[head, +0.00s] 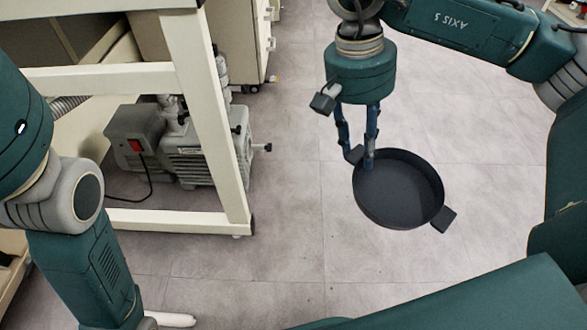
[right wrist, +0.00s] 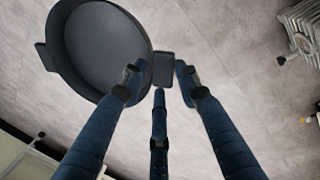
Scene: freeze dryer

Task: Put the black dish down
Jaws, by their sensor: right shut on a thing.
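The black dish (head: 400,190) is round and shallow, with a raised rim and a flat tab on each of two opposite sides. My right gripper (head: 361,158) points down at the dish's far left edge and is shut on one tab. The dish hangs over the floor, apparently empty. In the right wrist view, the dish (right wrist: 105,45) is at the upper left, and its tab (right wrist: 163,69) lies between the fingers of my right gripper (right wrist: 160,82).
A cream frame stand (head: 215,120) is at the left, with a grey pump (head: 200,150) and its cable on the floor beneath. A cream cabinet (head: 235,40) stands behind. The tiled floor (head: 290,200) around the dish is clear. No table surface shows under the dish.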

